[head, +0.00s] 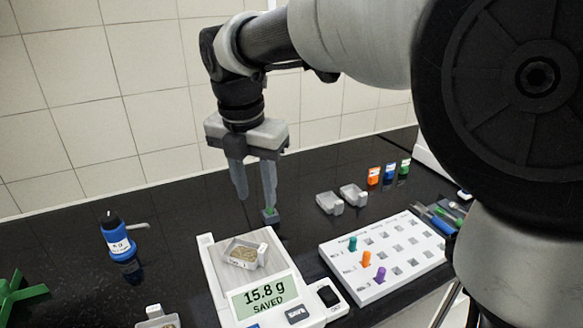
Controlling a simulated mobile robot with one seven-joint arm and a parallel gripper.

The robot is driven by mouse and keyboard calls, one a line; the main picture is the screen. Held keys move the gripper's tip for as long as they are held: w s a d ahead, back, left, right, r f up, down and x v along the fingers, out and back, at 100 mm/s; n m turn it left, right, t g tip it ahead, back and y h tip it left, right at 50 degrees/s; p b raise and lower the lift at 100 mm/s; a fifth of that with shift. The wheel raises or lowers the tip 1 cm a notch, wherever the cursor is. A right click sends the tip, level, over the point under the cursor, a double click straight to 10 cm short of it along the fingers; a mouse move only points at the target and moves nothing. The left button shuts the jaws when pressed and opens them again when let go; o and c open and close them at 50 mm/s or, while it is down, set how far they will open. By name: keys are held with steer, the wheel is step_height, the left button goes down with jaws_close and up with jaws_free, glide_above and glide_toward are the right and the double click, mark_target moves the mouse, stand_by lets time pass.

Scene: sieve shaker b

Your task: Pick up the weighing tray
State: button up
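The weighing tray (243,254) is a small pale tray holding tan grains. It sits on the pan of the white scale (222,287), whose display reads 15.8 g SAVED. My gripper (256,205) hangs pointing down, above and behind the scale in the picture. Its two grey fingers are apart, with nothing visible between them. A small grey-green block shows at the tip of the right finger; I cannot tell whether it is part of the finger or a separate thing. The gripper is not touching the tray.
A white board (340,270) with coloured pegs stands right of the scale. Two empty trays (330,203) and several small coloured containers (373,176) are behind it. A blue bottle (117,240) stands left. Another tray (157,320) is cut off at the bottom edge. A green object (15,292) is far left.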

steer(key=b, duration=0.2)
glide_above(262, 248)
steer(key=shift+n, duration=0.4)
step_height(262, 248, down, 12)
steer(key=shift+w+f, duration=0.15)
steer(key=shift+f, duration=0.05)
steer(key=shift+f+b, duration=0.3)
steer(key=shift+f, duration=2.45)
jaws_close()
